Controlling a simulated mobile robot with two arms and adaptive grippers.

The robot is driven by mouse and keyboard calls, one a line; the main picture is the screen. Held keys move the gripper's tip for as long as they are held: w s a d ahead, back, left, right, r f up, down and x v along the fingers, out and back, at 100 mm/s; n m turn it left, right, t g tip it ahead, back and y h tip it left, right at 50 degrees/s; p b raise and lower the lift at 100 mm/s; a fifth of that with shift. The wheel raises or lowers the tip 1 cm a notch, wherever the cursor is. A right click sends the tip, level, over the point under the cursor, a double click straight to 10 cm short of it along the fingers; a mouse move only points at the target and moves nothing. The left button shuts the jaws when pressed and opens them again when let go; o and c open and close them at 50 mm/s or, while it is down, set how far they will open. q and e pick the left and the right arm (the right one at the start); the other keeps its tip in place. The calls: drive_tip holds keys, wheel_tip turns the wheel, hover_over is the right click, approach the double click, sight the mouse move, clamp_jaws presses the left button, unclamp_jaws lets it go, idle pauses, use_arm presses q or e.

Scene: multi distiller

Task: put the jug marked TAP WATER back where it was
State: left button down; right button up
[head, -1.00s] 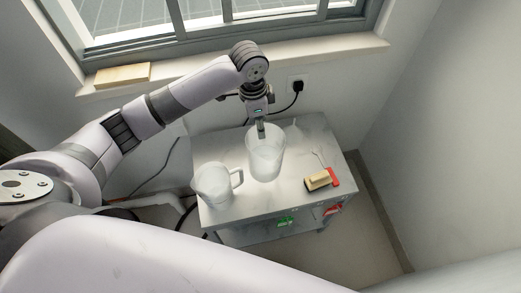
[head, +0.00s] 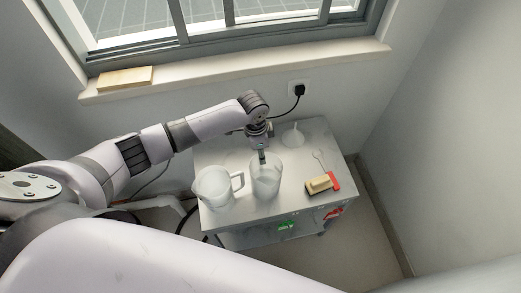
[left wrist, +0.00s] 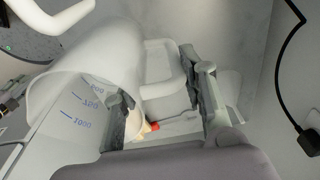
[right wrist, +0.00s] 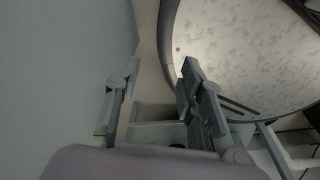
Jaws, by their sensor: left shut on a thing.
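A clear jug (head: 266,183) is in my left gripper (head: 262,156) at the middle of the metal table (head: 310,150). In the left wrist view the jug (left wrist: 95,60) shows blue scale marks, and its white handle (left wrist: 162,62) is by the fingers of the left gripper (left wrist: 163,112). I cannot tell whether the jug touches the table top. A second clear jug (head: 214,188) with a handle stands just left of it. No TAP WATER label is readable on either jug. My right gripper (right wrist: 160,100) is open and empty, and out of the head view.
A wooden-topped brush or block (head: 318,184) and a red-handled tool (head: 333,180) lie at the table's right. A clear funnel-like piece (head: 293,138) is at the back. A black plug (head: 299,90) with a cable is on the wall. The table's back left is clear.

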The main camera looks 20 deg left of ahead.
use_arm(q)
drive_tip(key=c, duration=1)
unclamp_jaws()
drive_tip(key=r, duration=1.2)
drive_tip(key=shift+s+a, duration=0.4)
